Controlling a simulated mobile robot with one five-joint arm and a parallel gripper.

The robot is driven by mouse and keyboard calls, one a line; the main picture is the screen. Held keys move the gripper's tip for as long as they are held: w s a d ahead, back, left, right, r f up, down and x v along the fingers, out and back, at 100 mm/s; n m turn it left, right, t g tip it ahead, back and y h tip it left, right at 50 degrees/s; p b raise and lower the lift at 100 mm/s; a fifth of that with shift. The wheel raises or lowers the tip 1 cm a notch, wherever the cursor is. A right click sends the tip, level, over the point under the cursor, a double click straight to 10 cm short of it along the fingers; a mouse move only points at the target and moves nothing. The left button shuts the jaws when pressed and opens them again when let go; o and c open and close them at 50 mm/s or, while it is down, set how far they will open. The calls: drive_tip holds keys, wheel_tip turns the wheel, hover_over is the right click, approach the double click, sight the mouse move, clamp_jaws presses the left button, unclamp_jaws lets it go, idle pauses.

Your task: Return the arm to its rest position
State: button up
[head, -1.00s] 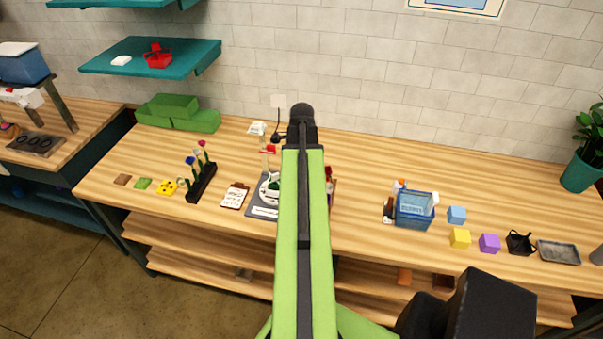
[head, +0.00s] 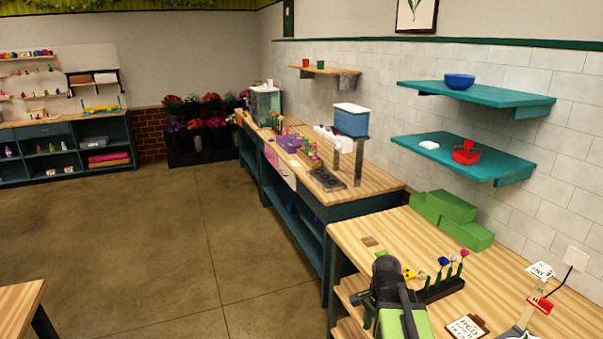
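My green arm (head: 402,322) shows at the bottom of the head view, right of centre, in front of the wooden bench (head: 482,262). Its visible end is a dark joint. My gripper's fingers are not visible, so I cannot see whether they hold anything. Just right of the arm, a black holder (head: 440,291) carries several upright flowers. A yellow block (head: 408,273) is partly hidden by the dark joint.
A clipboard (head: 467,328) lies on the bench, with green blocks (head: 452,213) at its back. Teal shelves (head: 470,160) jut from the wall above. A second bench (head: 352,199) stands beyond. Open floor (head: 180,255) spreads to the left.

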drive_tip(key=s+a+f+n+b, duration=0.1)
drive_tip(key=s+a+f+n, duration=0.1)
drive_tip(key=a+n, duration=0.7)
drive_tip(key=shift+a+f+n, duration=0.25)
drive_tip(key=shift+a+n, duration=0.1)
drive_tip(key=shift+n, duration=1.85)
